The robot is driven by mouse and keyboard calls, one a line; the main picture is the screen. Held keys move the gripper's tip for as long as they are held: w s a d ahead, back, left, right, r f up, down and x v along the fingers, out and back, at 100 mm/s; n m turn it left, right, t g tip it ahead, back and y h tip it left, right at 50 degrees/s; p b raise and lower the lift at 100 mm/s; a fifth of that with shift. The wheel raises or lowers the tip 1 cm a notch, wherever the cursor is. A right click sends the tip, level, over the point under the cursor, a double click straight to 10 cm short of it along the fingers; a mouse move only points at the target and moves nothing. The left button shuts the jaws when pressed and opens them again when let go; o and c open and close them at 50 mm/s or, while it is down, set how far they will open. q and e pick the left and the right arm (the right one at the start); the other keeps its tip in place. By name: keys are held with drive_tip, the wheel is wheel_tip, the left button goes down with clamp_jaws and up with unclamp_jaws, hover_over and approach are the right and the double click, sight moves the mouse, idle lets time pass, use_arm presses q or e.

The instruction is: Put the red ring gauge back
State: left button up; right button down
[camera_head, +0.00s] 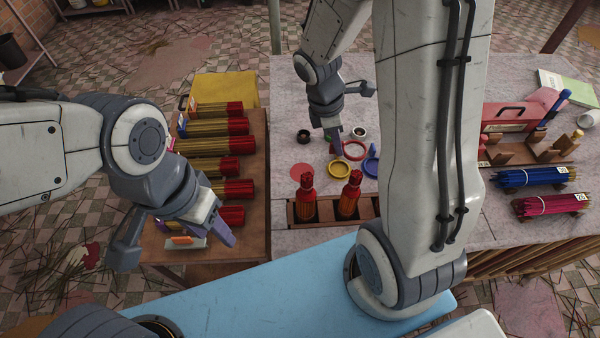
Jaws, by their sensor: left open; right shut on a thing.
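The red ring gauge (354,150) is at the fingertips of my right gripper (335,146), over the grey worktop. My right gripper is shut on its left side. I cannot tell whether the ring touches the worktop. A flat red round spot (301,170) lies bare to the left of the ring. A yellow ring (340,170) and a blue ring (371,166) are just in front of the red one. My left gripper (226,234) is open and empty, above the front end of the brown side table.
Two red-topped bottles (349,196) stand in a wooden rack (369,209) in front of the rings. A dark small cup (303,136) and a light-rimmed one (359,132) are behind. Incense bundles (213,144) fill the side table. Blue incense (528,177) lies at right.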

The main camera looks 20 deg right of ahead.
sight(334, 152)
wheel_tip(334, 152, down, 4)
drive_tip(key=b, duration=0.3)
drive_tip(key=shift+w+f, duration=0.1)
drive_tip(key=shift+w, duration=0.05)
drive_tip(key=w+a+f, duration=0.2)
drive_tip(key=a, duration=0.1)
drive_tip(key=w+a+f+p, duration=0.1)
drive_tip(key=w+a+f, duration=0.1)
drive_tip(key=w, duration=0.1)
drive_tip(key=w+a+f+p, duration=0.1)
drive_tip(key=w+a+f, duration=0.1)
drive_tip(key=a+f, duration=0.1)
drive_tip(key=shift+w+a, duration=0.3)
drive_tip(key=shift+w, duration=0.05)
wheel_tip(334, 152, down, 3)
drive_tip(key=shift+f+p, duration=0.1)
drive_tip(key=shift+p, duration=0.25)
drive_tip(key=shift+f, duration=0.4)
use_arm(q)
drive_tip(key=shift+f, duration=0.6)
drive_tip(key=shift+f, duration=0.1)
use_arm(e)
drive_tip(key=shift+f, duration=0.1)
drive_tip(key=c, duration=0.9)
unclamp_jaws()
